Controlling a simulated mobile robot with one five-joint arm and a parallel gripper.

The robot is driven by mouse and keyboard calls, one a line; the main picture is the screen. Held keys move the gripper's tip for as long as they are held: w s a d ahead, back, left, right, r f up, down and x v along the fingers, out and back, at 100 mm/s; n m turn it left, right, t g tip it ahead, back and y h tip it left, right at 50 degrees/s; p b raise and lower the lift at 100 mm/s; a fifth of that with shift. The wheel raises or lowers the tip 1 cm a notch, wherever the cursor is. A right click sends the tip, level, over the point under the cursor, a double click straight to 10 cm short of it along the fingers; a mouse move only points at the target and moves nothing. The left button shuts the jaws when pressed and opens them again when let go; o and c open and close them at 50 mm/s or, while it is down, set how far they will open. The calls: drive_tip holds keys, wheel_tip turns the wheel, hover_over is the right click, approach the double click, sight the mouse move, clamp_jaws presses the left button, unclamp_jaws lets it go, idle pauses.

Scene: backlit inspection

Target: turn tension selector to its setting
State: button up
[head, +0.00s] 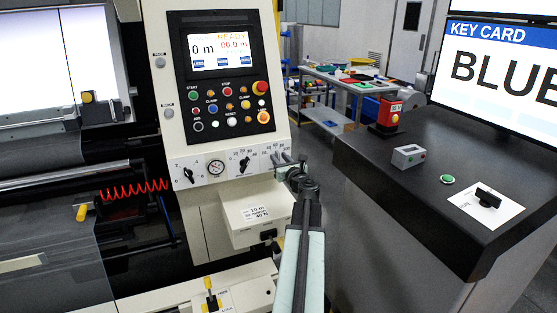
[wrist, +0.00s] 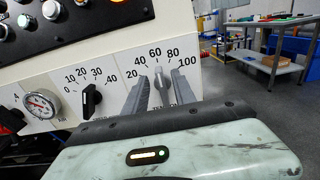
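A dial with a 20 to 100 scale, seemingly the tension selector, is on the white machine panel. Its small grey knob (wrist: 159,77) stands between my gripper's fingers in the wrist view and seems to point up near 60. My gripper (wrist: 159,88) is open, with one finger on each side of the knob; whether either touches it is unclear. In the head view my gripper (head: 287,166) covers much of this dial. A white label (head: 259,212) below the panel reads 10 m and 40 N.
Left of it are a black knob (wrist: 91,101) with a 0 to 40 scale and a round gauge (wrist: 40,104). A control panel (head: 219,77) with buttons and a screen is above. A black desk (head: 420,190) with a monitor stands right.

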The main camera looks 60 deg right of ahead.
drive_tip(key=shift+w+d, duration=0.35)
drive_tip(key=shift+w, duration=0.1)
clamp_jaws()
drive_tip(key=shift+a, duration=0.25)
drive_tip(key=shift+n, duration=0.3)
drive_tip(key=shift+w+a+n, duration=0.1)
drive_tip(key=shift+n, duration=1.2)
drive_tip(key=shift+w+a+n, duration=0.1)
drive_tip(key=shift+n, duration=1.2)
